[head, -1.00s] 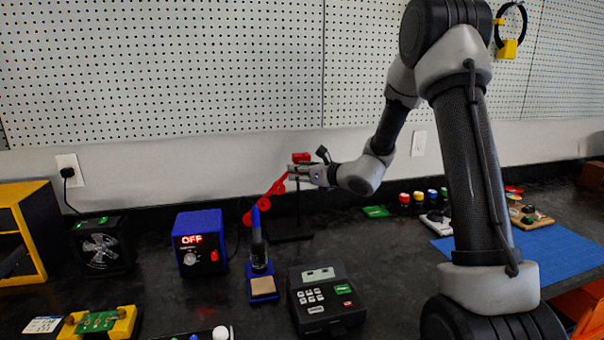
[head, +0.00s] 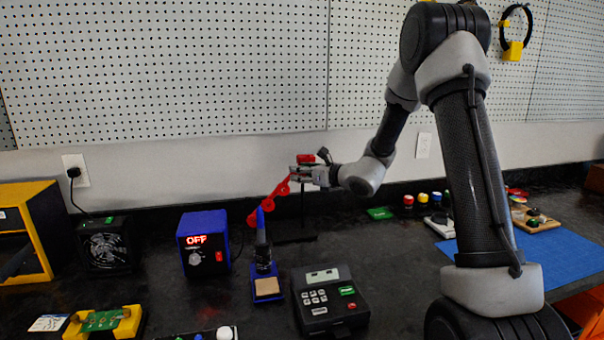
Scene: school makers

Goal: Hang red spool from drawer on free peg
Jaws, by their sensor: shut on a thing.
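My gripper (head: 300,174) is stretched out over the bench in the head view, at a black stand (head: 294,238) with a thin upright post. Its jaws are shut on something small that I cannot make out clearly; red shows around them. A red block (head: 305,158) sits just above the jaws. A red slanting piece with round parts (head: 270,203) runs from the jaws down to the left. I cannot tell which red part is the spool, or which belongs to the stand. I cannot make out a free peg or an open drawer.
A soldering iron in its blue holder (head: 266,287) stands close in front of the red piece. A blue box reading OFF (head: 203,243) is to its left. A black keypad device (head: 330,300) is in front. A yellow bracket holds a black ring (head: 511,50) on the pegboard.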

